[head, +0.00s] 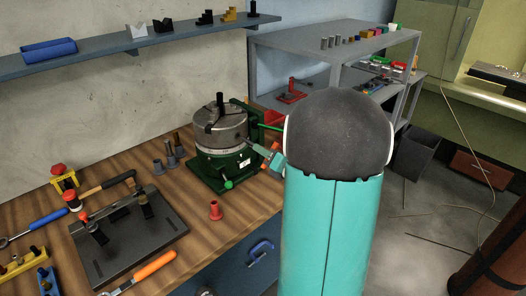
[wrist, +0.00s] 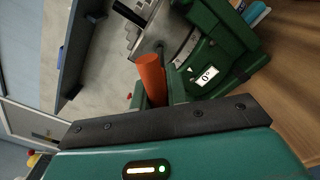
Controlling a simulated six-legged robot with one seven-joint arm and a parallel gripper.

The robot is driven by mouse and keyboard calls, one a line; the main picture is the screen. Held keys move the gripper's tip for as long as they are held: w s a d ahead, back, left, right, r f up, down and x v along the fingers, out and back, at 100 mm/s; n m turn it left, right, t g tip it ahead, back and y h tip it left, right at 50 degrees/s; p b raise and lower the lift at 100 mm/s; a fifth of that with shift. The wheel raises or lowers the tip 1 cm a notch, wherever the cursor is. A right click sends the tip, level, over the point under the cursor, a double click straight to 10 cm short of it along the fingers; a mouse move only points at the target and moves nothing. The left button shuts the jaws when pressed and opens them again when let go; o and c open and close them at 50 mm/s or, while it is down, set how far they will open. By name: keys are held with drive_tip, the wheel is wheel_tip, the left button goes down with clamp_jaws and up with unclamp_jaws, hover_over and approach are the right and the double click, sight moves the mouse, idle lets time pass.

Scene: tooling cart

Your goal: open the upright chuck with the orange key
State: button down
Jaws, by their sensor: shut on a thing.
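The upright chuck (head: 220,128) is a grey metal cylinder on a green base (head: 228,170), with a dark bar standing up from its top. Part of the chuck also shows in the wrist view (wrist: 177,40), beside a white label reading 0°. My gripper (head: 262,158) is at the chuck's right side, close to its wall. In the wrist view its fingers are shut on the orange key (wrist: 151,78), whose orange handle shows between them. The key's tip end is largely hidden; I cannot tell whether it sits in the chuck's socket.
A red peg (head: 215,210) stands at the bench's front edge. A dark fixture plate (head: 130,240) and an orange-handled tool (head: 150,266) lie to the left. Several grey pegs (head: 172,160) stand behind. A grey shelf rack (head: 330,60) stands at the back right.

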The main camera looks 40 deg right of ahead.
drive_tip(key=shift+s, duration=0.1)
drive_tip(key=s, duration=0.5)
drive_tip(key=shift+s+d, duration=0.1)
drive_tip(key=shift+s, duration=0.3)
idle(0.8)
